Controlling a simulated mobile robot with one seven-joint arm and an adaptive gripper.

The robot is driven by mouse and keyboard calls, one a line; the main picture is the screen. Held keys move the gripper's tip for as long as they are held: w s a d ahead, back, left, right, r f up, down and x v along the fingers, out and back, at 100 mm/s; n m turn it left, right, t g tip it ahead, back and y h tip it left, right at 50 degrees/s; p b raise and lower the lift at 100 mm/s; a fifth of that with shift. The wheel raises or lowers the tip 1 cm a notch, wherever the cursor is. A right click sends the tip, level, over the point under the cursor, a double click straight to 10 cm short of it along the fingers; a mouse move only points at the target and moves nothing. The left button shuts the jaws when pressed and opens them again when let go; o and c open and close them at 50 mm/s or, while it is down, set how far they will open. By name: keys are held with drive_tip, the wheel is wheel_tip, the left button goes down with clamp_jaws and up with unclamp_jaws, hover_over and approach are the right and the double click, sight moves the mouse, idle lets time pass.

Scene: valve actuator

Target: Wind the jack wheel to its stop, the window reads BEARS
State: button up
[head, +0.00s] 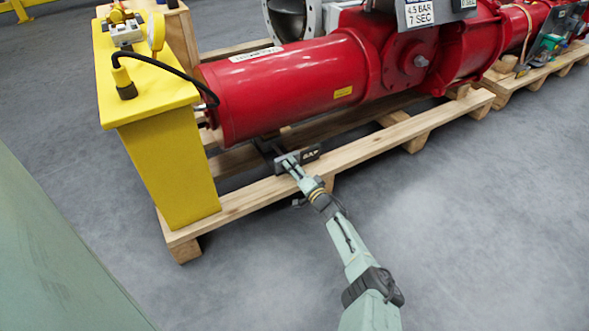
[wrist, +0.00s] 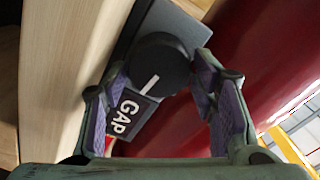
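The jack wheel (wrist: 160,68) is a dark round knob with a white line on its face, on a dark block. The label or window (wrist: 130,116) beside it reads GAP in white letters. In the head view the small dark GAP block (head: 311,154) sits at the pallet's front edge under the red cylinder. My gripper (wrist: 163,78) has its purple-padded fingers apart, one on each side of the wheel. The left finger is close to the wheel's rim; whether it touches cannot be told. The right finger looks slightly clear of it. In the head view my gripper (head: 285,160) partly covers the wheel.
The red actuator cylinder (head: 290,85) lies just above and behind the block. The wooden pallet (head: 400,133) runs along beneath it. A yellow stand (head: 170,165) with a black cable is at the left. The grey floor in front is clear.

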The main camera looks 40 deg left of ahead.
drive_tip(key=shift+o, duration=1.2)
drive_tip(key=n, duration=0.4)
drive_tip(key=shift+s+n, duration=0.1)
drive_tip(key=shift+n, duration=0.2)
drive_tip(key=n+b, duration=0.1)
drive_tip(key=n, duration=0.4)
drive_tip(key=shift+s+n, duration=0.15)
drive_tip(key=shift+n, duration=0.25)
drive_tip(key=p+v, duration=0.5)
drive_tip(key=v, duration=0.5)
drive_tip(key=shift+d+n+p, duration=0.3)
drive_tip(key=shift+n+p, duration=0.1)
drive_tip(key=shift+s+r, duration=0.1)
